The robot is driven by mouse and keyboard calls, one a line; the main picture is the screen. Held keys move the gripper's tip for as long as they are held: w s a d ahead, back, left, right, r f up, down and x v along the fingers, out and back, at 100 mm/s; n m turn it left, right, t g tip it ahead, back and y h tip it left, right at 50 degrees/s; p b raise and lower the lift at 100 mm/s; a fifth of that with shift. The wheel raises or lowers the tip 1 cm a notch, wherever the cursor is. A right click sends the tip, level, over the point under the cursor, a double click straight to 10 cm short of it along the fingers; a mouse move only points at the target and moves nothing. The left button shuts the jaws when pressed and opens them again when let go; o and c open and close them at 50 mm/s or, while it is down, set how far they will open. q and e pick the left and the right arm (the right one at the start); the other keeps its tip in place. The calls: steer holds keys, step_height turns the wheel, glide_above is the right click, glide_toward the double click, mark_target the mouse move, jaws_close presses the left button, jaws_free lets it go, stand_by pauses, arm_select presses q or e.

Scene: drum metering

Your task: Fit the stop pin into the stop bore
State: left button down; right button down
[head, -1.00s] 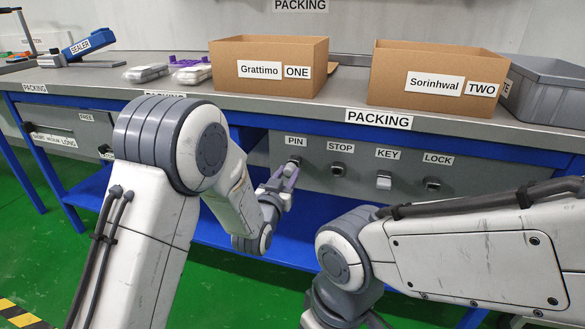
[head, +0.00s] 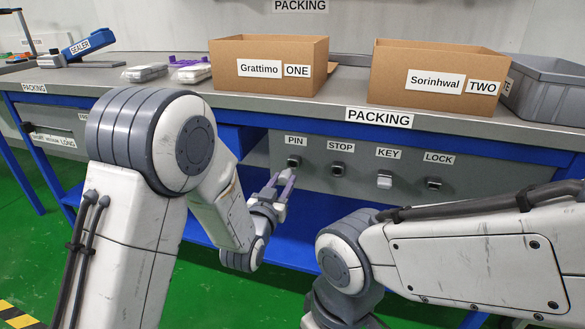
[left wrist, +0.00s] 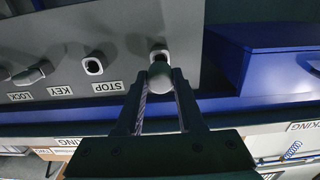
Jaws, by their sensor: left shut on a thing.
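My left gripper (head: 283,181) is just in front of the panel, below the PIN label. In the left wrist view the gripper (left wrist: 161,82) is shut on the stop pin (left wrist: 160,77), whose pale rounded end shows between the fingertips. The rest of the pin is hidden. The PIN holder (head: 294,161) is a dark square fitting on the panel, and in the wrist view it (left wrist: 159,53) lies right behind the pin. My right gripper is not in view.
The grey panel (head: 460,181) also carries a KEY fitting (head: 384,180) and a LOCK fitting (head: 434,183). The bench top (head: 330,111) overhangs it, with two cardboard boxes above. My right arm crosses the lower right.

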mark_target(282, 182)
arm_select(q)
steer(key=shift+s+a, duration=0.2)
steer(key=shift+s, duration=0.35)
steer(key=shift+b+v, duration=0.65)
steer(key=shift+v, duration=1.35)
steer(key=shift+a, duration=0.1)
